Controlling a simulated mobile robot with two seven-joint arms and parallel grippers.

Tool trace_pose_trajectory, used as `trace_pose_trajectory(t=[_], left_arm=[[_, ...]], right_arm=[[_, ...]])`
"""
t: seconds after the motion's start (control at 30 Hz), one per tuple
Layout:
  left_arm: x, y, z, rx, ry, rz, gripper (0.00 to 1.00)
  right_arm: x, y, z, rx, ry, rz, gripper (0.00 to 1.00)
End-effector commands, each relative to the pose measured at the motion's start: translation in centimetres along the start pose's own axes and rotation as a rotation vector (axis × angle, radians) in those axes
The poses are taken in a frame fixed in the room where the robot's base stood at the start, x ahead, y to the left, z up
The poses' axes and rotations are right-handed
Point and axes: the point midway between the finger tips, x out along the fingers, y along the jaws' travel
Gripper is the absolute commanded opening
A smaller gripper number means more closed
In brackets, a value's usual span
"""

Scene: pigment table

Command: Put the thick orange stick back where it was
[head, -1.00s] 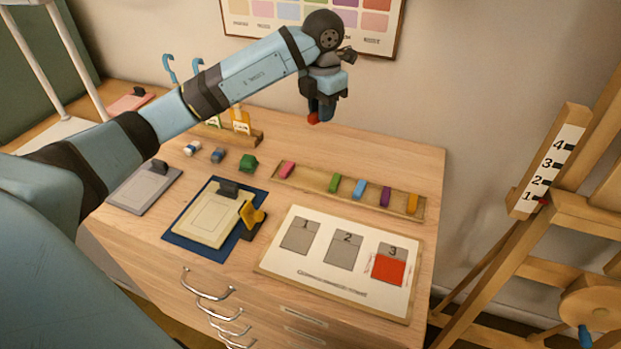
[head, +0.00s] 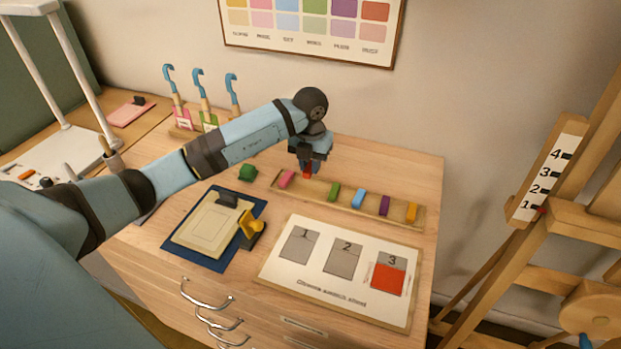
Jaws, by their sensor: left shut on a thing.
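My left gripper (head: 307,166) is shut on a red-orange stick (head: 308,174), whose lower end shows below the fingers. It is over the left part of the long wooden tray (head: 318,196), just behind the gap between a pink stick (head: 286,179) and a green stick (head: 334,192). I cannot tell whether the held stick touches the tray. Further right in the tray lie a blue stick (head: 358,198), a purple stick (head: 384,205) and a yellow-orange stick (head: 411,212). My right gripper is not in view.
A card with numbered swatches (head: 330,298) lies in front of the tray. A green block (head: 248,172) and a blue mat (head: 200,254) are to the left. Hooked tools (head: 199,85) stand at the back left. An easel (head: 545,190) stands at right.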

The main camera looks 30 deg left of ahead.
Motion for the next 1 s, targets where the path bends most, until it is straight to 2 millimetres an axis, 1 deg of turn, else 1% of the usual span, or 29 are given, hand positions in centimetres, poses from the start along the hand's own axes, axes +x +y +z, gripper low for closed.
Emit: trace_pose_trajectory(t=[0.03,0.23,0.4,0.47,0.87,0.9,0.97,1.0], left_arm=[[0.6,0.0,0.0,-0.001,0.002,-0.001,0.01],[1.9,0.0,0.0,0.0,0.001,0.0,0.01],[4.5,0.0,0.0,0.0,0.003,-0.001,0.01],[5.2,0.0,0.0,0.0,0.001,-0.001,0.01],[5.8,0.1,0.0,0.001,0.0,0.0,0.01],[5.7,0.1,0.0,0.001,0.0,0.0,0.29],[5.7,0.1,0.0,0.001,0.0,0.0,0.43],[5.7,0.1,0.0,0.001,0.0,0.0,0.46]], right_arm=[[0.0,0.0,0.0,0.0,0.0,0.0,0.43],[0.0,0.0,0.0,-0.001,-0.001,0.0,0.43],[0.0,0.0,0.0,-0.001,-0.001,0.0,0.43],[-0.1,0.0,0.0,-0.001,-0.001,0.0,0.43],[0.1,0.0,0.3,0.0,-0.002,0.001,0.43],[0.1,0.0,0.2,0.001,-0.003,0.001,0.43],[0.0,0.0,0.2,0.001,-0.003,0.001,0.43],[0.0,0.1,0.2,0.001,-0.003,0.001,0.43]])
